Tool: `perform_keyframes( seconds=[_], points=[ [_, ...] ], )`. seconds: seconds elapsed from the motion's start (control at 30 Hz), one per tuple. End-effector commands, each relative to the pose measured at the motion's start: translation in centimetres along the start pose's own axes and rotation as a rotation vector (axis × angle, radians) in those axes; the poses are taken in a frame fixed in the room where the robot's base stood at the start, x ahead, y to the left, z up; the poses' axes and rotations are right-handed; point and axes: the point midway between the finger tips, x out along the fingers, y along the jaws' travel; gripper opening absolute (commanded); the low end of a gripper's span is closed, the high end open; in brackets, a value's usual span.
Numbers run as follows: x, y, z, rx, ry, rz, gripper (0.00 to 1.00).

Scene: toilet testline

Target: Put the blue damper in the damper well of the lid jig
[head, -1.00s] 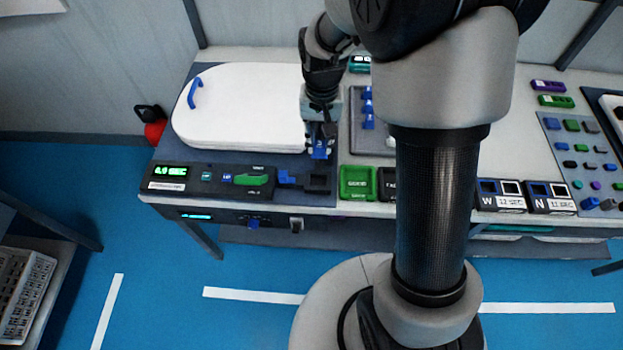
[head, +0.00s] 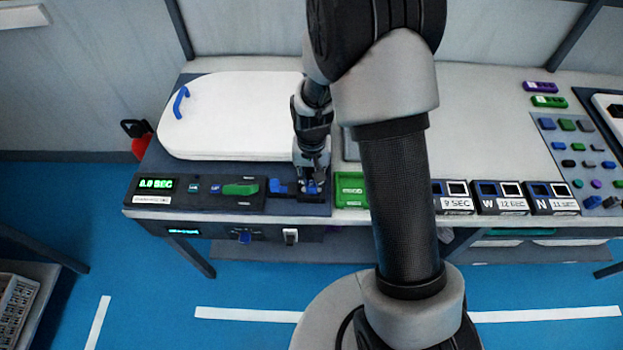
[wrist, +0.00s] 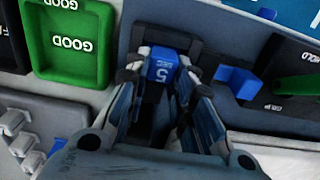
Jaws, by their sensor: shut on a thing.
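My gripper (head: 312,186) is shut on the blue damper (wrist: 162,65), a small blue block with a white "5" on its face. The damper also shows in the head view (head: 312,188), low at the front of the bench. My fingers press on its two sides. The damper is over or partly within the dark square well (wrist: 190,48) at the right end of the lid jig (head: 285,197). My fingers hide much of the well, so I cannot tell how deep the damper sits.
A blue stepped piece (wrist: 236,80) is beside the well, and a green handle (head: 240,189) lies farther left in the head view. A green "GOOD" tray (wrist: 68,42) is close on the other side. The large white lid (head: 235,115) lies behind.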

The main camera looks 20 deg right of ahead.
Motion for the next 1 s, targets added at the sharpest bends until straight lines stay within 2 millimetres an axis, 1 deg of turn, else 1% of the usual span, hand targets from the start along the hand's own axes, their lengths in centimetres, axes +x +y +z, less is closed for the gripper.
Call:
perform_keyframes(
  seconds=[0.13,0.43,0.47,0.5,0.73,1.0],
  points=[
    [-0.1,0.0,0.0,0.000,0.001,0.000,0.00],
    [1.0,0.0,0.0,0.000,-0.001,0.000,0.00],
    [1.0,0.0,0.1,0.000,-0.001,0.000,0.24],
    [1.0,0.0,0.1,0.000,-0.002,0.001,0.26],
    [1.1,0.1,0.3,0.000,-0.007,0.002,0.42],
    [1.1,0.1,0.3,0.000,-0.008,0.003,0.42]
  ],
)
